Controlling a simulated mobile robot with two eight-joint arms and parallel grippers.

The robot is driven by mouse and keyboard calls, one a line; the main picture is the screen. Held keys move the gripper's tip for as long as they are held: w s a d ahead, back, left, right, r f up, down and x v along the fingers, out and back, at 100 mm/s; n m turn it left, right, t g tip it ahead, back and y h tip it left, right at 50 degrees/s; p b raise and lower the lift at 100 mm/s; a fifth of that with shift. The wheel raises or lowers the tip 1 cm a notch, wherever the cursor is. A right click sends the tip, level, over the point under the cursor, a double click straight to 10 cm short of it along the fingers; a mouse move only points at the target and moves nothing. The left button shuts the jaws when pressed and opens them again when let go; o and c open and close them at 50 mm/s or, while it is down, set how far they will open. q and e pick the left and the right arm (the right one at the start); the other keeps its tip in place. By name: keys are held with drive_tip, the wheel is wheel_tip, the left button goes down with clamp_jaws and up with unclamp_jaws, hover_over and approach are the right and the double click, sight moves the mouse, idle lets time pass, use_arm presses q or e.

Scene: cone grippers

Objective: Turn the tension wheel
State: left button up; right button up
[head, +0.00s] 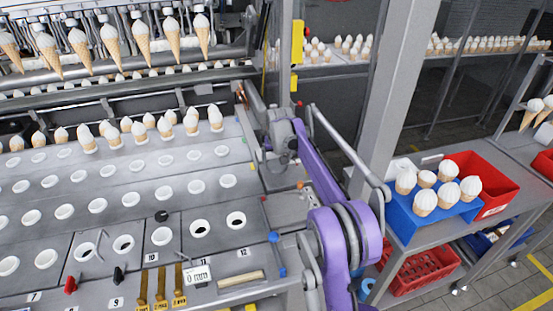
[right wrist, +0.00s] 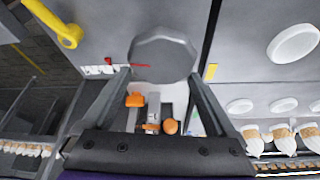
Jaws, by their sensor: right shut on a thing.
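The tension wheel (right wrist: 163,57) is a grey, many-sided knob in the right wrist view. It sits between the two fingertips of my right gripper (right wrist: 163,78), which is shut on it. In the head view, my purple right arm reaches up to the right edge of the machine, and its gripper (head: 267,150) is small and partly covered by its own wrist. I cannot make out the wheel clearly in the head view. My left gripper is in neither view.
The grey cone plate (head: 120,205) has rows of holes, with filled cones along its back. Cones hang from a rail above. Orange parts (right wrist: 171,127) show between my fingers in the right wrist view. A blue crate (head: 420,222) and red crate (head: 500,200) stand right.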

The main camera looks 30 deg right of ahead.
drive_tip(key=shift+c, duration=0.6)
